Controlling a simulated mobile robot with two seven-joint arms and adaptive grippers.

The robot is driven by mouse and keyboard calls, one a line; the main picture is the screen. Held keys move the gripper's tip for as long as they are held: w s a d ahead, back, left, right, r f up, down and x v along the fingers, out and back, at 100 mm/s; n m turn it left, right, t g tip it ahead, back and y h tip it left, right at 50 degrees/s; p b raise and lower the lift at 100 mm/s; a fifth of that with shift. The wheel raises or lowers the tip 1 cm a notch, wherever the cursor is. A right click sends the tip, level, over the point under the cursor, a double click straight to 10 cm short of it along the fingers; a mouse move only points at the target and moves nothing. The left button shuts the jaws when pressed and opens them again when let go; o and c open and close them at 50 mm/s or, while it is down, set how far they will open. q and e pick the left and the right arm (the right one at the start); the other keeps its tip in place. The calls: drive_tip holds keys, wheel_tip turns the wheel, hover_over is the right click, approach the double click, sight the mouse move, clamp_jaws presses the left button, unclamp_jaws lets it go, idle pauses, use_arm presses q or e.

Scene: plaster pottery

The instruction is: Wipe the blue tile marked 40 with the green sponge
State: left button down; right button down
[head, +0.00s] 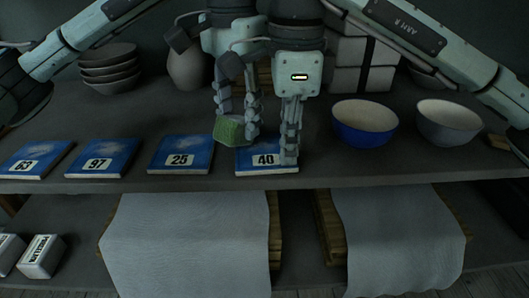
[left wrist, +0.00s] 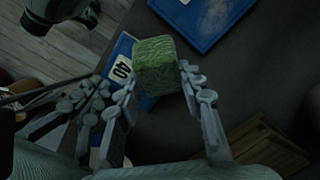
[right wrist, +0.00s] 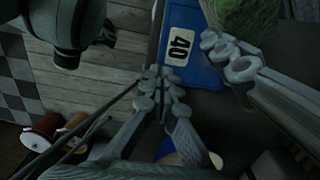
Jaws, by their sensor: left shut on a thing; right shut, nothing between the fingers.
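The blue tile marked 40 (head: 258,168) lies flat near the shelf's front edge; it also shows in the right wrist view (right wrist: 178,68) and partly in the left wrist view (left wrist: 121,50). The green sponge (head: 229,130) is held between the fingers of my left gripper (head: 236,125), just left of and at the back left corner of the tile. The sponge fills the gap between the fingertips in the left wrist view (left wrist: 156,66). Whether it touches the tile I cannot tell. My right gripper (head: 289,155) is shut and empty, with its fingertips down at the tile's right side.
Blue tiles marked 25 (head: 180,170), 97 (head: 103,170) and 63 (head: 38,170) lie in a row to the left. A blue bowl (head: 364,137) and a grey bowl (head: 448,135) stand to the right. Stacked bowls (head: 108,75) and a vase (head: 186,72) stand behind.

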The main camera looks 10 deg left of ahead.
use_arm(q)
drive_tip(key=shift+f+b, duration=0.35)
use_arm(e)
drive_tip(key=shift+f, duration=0.5)
drive_tip(key=shift+r, duration=0.1)
